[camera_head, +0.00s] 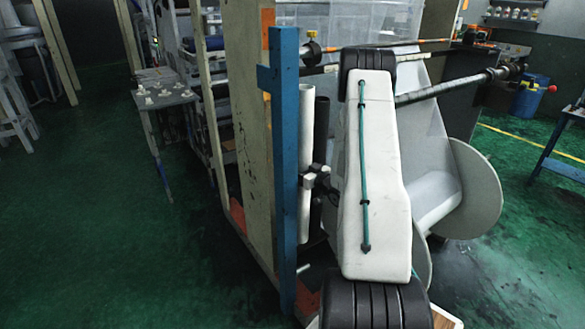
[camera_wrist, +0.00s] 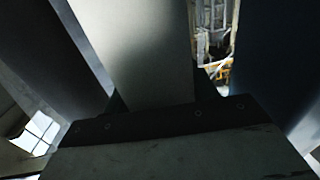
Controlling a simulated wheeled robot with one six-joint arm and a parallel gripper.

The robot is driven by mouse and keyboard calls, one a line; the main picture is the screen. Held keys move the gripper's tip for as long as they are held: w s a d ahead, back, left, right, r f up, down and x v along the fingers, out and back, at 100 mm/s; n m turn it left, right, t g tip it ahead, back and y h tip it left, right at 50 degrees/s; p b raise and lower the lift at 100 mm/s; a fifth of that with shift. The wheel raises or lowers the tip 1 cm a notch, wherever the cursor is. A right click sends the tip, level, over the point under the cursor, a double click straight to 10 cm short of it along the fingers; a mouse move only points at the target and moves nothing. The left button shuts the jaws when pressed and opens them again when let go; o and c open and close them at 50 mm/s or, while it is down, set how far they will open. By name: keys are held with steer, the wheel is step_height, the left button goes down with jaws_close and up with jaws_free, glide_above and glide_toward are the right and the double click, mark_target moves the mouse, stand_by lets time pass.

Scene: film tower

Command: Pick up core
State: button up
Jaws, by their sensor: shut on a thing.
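A pale upright tube, the core (camera_head: 306,125), stands behind the blue post in the head view. A dark upright tube (camera_head: 321,130) is close beside it on the right. My gripper (camera_head: 309,181) is at the middle height of these tubes, partly hidden by my white arm. In the wrist view the pale core (camera_wrist: 152,50) fills the middle, right in front of my gripper (camera_wrist: 158,100), which is shut on it. The fingertips and the contact are mostly hidden.
A blue post (camera_head: 285,160) and a tall beige panel (camera_head: 252,130) stand close on the left. Rolls with pale round flanges (camera_head: 475,190) and long shafts (camera_head: 450,86) are on the right. A small table (camera_head: 165,98) stands farther left. Green floor is open at left.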

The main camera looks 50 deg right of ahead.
steer(key=s+a, duration=0.1)
steer(key=s, duration=1.2)
steer(key=shift+s+a, duration=0.2)
